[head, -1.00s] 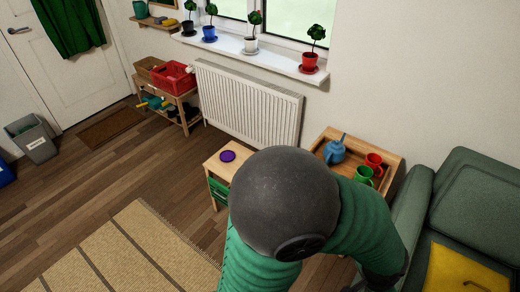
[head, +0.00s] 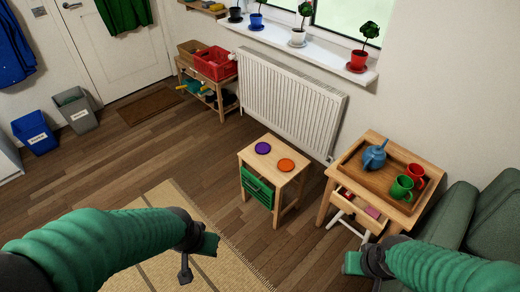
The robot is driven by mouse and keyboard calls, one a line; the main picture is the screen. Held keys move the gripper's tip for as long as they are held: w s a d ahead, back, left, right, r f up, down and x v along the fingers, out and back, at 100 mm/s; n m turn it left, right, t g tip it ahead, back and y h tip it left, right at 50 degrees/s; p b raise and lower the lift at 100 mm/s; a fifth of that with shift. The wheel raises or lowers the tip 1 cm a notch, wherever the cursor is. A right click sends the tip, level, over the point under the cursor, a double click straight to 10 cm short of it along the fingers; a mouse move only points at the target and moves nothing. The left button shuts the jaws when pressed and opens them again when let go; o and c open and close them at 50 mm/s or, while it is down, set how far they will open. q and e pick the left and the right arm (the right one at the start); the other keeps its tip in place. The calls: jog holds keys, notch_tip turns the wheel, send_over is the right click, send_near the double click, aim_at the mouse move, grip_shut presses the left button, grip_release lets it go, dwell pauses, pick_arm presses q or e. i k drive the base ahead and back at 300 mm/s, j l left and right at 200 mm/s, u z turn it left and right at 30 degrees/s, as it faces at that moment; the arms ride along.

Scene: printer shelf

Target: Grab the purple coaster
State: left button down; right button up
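The purple coaster (head: 263,148) is a flat round disc lying on top of a small wooden side table (head: 270,165). An orange coaster (head: 286,165) lies to its right on the same top, apart from it. My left gripper (head: 196,262) is at the lower left, over the rug, well short of the table; its fingers look spread and nothing shows between them. My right gripper (head: 352,262) is at the lower right, in front of the tray table, also away from the coaster. Its fingers are too small and overlapped to tell open from shut.
A radiator (head: 290,100) stands behind. Wooden floor (head: 150,165) is clear on the left.

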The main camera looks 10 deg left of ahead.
aim_at(262, 148)
jog(key=u, duration=0.25)
jog(key=i+j+z, duration=0.2)
jog(key=i+j, duration=0.3)
jog(key=i+j+z, duration=0.25)
jog(key=i+j, duration=0.5)
jog(key=i, duration=0.15)
jog(key=i+j+z, duration=0.3)
jog(key=i+j, duration=0.55)
jog(key=j, duration=0.1)
